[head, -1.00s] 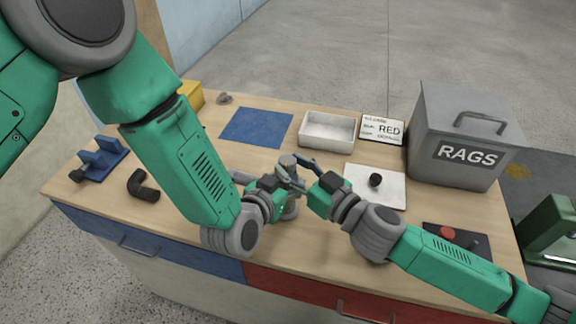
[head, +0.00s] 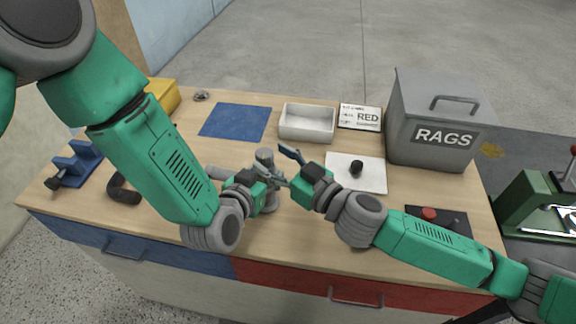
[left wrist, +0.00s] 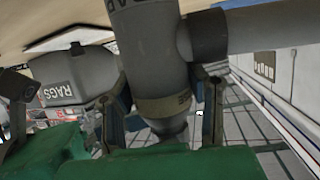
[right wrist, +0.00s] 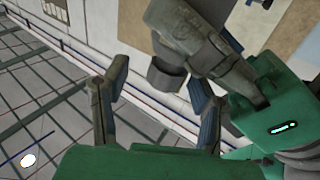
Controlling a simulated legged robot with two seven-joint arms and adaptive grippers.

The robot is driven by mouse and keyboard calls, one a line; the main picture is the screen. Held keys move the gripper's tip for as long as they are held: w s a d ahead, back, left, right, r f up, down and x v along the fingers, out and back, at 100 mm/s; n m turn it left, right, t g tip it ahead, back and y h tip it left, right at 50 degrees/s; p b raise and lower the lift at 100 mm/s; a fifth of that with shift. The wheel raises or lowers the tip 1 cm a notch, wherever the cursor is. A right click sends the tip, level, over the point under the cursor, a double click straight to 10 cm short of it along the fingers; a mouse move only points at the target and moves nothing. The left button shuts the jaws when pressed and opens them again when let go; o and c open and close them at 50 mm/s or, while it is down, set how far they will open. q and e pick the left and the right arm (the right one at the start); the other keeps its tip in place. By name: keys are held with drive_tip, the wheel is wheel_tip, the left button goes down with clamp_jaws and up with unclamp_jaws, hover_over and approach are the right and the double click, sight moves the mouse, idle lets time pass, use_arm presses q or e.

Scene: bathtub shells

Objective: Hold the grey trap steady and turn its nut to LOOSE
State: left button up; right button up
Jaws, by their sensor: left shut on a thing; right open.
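The grey trap (head: 265,157) stands near the middle of the bench, partly hidden by my grippers. In the left wrist view, its grey body (left wrist: 150,60) has a side pipe going right and a tan-grey band (left wrist: 163,106) near its rounded end. My left gripper (head: 266,180) is shut on the trap, with one finger on each side of it in its wrist view. My right gripper (head: 281,166) is open beside the trap's upper part. In the right wrist view, a grey cylindrical end (right wrist: 166,75) shows beyond the open fingers. I cannot make out the LOOSE mark.
A white plate with a black knob (head: 372,182) lies right of the trap. A blue mat (head: 235,122) lies behind; a blue holder (head: 78,163) and black elbow (head: 124,190) are left.

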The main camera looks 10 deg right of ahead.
drive_tip(key=v, duration=1.1)
drive_tip(key=shift+s+d, duration=0.2)
drive_tip(key=shift+d, duration=0.1)
